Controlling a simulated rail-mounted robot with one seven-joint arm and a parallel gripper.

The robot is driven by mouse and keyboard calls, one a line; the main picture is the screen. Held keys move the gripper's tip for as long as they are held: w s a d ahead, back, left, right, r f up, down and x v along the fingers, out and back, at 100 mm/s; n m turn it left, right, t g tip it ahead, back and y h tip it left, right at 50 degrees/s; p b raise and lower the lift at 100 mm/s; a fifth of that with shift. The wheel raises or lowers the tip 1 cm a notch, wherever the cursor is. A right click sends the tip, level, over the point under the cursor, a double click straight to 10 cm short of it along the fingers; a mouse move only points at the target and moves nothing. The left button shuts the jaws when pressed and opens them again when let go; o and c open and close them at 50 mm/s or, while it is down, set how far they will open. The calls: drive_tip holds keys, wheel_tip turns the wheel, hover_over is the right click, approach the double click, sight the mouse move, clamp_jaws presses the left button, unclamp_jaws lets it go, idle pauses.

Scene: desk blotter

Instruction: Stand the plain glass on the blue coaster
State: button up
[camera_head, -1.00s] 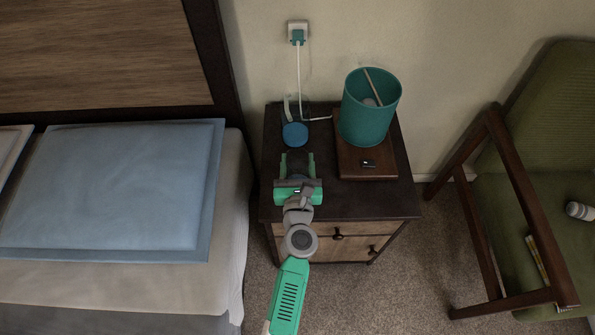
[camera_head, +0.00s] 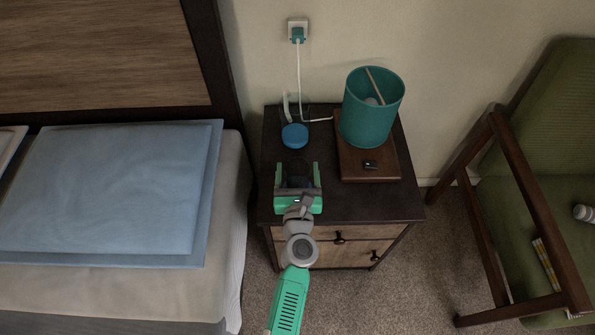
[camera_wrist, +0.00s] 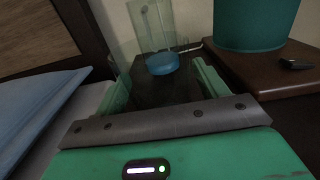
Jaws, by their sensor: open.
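The blue coaster (camera_head: 294,136) is a small round disc on the dark nightstand top, left of the lamp; it also shows in the wrist view (camera_wrist: 162,64). A clear glass (camera_head: 287,104) rises upright at the coaster, faint and see-through, and shows in the wrist view (camera_wrist: 150,28). It appears to stand on the coaster, but its bottom edge is too faint to confirm this. My gripper (camera_head: 298,170) is open and empty. It is in front of the coaster, its fingers pointing toward it, apart from both glass and coaster.
A teal lamp (camera_head: 370,115) stands on a brown wooden base (camera_head: 352,165) right of the glass, with a small dark object (camera_head: 371,165) on it. A white cord (camera_head: 299,75) drops from the wall plug behind the glass. The bed (camera_head: 231,200) is left, a green chair (camera_head: 535,150) right.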

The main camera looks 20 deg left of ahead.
drive_tip(key=p+v, duration=0.1)
drive_tip(key=v, duration=1.1)
drive_tip(key=shift+r, duration=0.1)
